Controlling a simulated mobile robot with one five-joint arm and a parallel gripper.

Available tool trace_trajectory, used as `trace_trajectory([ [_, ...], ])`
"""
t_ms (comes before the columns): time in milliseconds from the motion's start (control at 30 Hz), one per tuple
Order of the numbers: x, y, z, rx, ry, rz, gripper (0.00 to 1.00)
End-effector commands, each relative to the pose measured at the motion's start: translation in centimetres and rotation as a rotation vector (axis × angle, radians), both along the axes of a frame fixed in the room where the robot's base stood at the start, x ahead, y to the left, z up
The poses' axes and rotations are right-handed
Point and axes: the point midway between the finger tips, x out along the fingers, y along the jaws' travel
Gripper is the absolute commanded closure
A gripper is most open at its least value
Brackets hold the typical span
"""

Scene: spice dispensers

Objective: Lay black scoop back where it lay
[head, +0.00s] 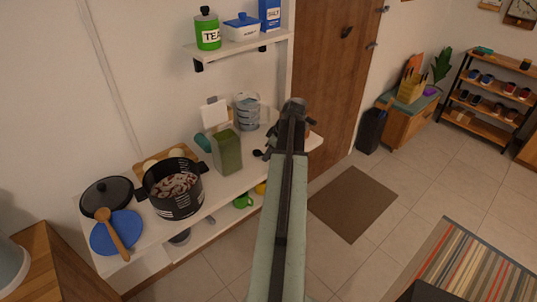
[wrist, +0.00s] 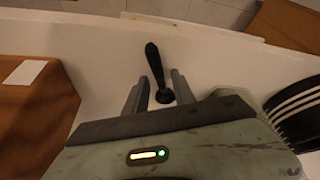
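A black scoop (wrist: 154,62) lies on the white counter (wrist: 105,38) in the wrist view. Its handle points toward the counter edge at the top, and its round end is between and below my fingers. My gripper (wrist: 159,79) is open, with a finger on each side of the scoop and gaps visible on both sides. In the head view, a small dark shape that looks like the scoop (head: 258,153) shows beside my gripper, whose fingertips are hard to make out there.
A green container (head: 227,155) and a black pot (head: 174,203) stand left of my arm. A brown box (wrist: 35,110) is at left there. A shelf (head: 236,45) hangs above.

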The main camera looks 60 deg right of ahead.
Motion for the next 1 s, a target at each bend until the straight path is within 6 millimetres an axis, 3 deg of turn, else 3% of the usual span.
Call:
trace_trajectory([
  [400, -0.1, 0.0, 0.5, 0.0, 0.0, 0.0, 0.59],
  [800, -2.3, -0.1, 6.7, 0.0, 0.0, -0.001, 0.59],
  [1000, -2.9, -0.2, 7.4, 0.0, 0.0, 0.0, 0.59],
])
